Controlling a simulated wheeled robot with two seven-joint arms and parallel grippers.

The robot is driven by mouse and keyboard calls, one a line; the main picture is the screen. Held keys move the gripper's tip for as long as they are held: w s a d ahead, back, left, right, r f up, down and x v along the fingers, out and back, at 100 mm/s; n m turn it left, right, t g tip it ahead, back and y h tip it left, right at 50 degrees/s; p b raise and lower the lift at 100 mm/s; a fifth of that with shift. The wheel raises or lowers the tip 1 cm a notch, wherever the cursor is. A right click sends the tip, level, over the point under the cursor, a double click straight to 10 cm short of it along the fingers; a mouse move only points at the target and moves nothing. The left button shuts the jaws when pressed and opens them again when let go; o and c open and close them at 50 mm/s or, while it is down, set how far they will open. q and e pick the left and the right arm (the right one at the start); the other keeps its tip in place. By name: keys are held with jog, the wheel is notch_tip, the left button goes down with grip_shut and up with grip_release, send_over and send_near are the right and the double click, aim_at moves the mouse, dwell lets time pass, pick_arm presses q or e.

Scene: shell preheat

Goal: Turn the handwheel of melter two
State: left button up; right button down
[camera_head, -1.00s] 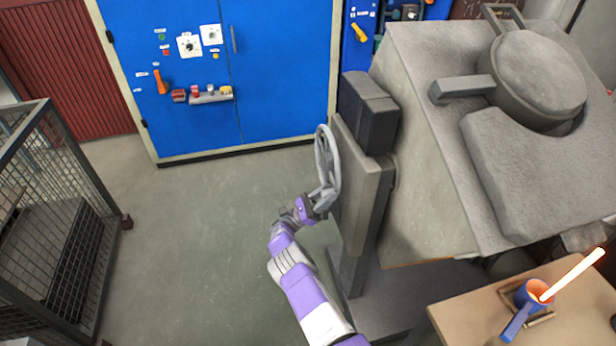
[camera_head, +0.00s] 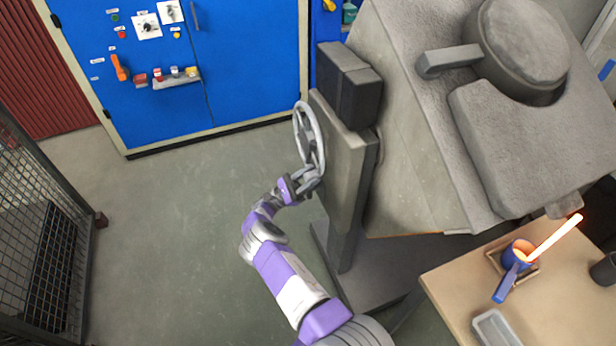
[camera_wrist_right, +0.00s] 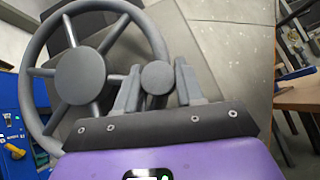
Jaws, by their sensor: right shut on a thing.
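The grey spoked handwheel (camera_head: 309,137) is on the left side of the large grey melter (camera_head: 415,150). In the right wrist view the handwheel (camera_wrist_right: 82,75) fills the left half, with its hub and spokes showing. A round grey handle knob (camera_wrist_right: 158,78) on its rim sits between the two fingers of my right gripper (camera_wrist_right: 158,90). My right gripper (camera_head: 302,185) is shut on this handle at the lower part of the wheel. My left gripper is not in any view.
A blue cabinet (camera_head: 250,60) with switches stands behind. A wire cage (camera_head: 40,230) is at the left. The floor left of my arm is clear.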

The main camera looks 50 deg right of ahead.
jog(key=c, duration=0.8)
grip_release()
jog(key=shift+f, duration=0.1)
jog(key=shift+b+v, duration=3)
jog(key=shift+v, duration=0.8)
